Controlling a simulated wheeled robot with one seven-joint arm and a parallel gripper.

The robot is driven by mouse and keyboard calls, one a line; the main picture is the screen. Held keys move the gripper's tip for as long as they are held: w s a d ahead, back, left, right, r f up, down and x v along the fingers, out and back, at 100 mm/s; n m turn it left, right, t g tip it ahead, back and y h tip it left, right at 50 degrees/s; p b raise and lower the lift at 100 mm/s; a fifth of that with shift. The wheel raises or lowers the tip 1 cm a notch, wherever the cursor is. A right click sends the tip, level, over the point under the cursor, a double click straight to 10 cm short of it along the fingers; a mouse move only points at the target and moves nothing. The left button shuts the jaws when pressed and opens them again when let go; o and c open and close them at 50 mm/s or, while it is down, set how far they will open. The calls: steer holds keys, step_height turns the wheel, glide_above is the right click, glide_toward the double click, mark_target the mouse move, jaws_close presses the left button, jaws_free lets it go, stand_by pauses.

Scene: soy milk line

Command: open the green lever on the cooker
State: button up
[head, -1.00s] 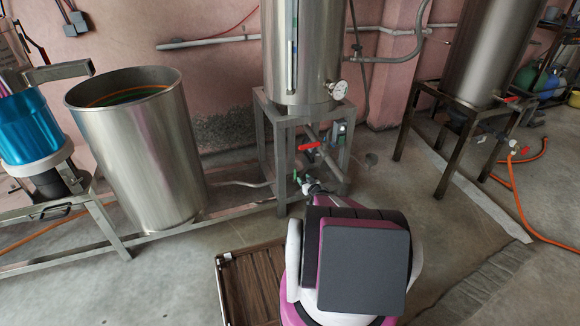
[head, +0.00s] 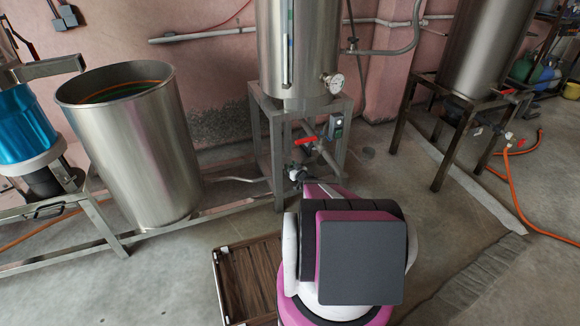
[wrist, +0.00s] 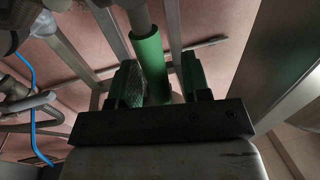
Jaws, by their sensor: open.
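The cooker (head: 298,55) is a tall steel cylinder on a grey metal stand, at the top middle of the head view. A red lever (head: 305,141) sits on the pipework below it. In the wrist view the green lever (wrist: 149,62) is a green sleeve on a pale rod. My gripper (wrist: 162,82) is open, with one green-padded finger on each side of the lever's near end. I cannot tell whether either pad touches it. In the head view my pink and white arm covers most of the gripper, and I cannot make out the green lever there.
A large open steel drum (head: 135,150) stands left of the cooker. A brown wooden-slatted crate (head: 222,290) lies on the floor by my arm. Stand legs and pipes surround the lever closely. A second steel tank (head: 485,45) and an orange hose (head: 512,190) are at right.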

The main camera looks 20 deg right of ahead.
steer(key=shift+w+a, duration=0.15)
steer(key=shift+w, duration=0.35)
jaws_close()
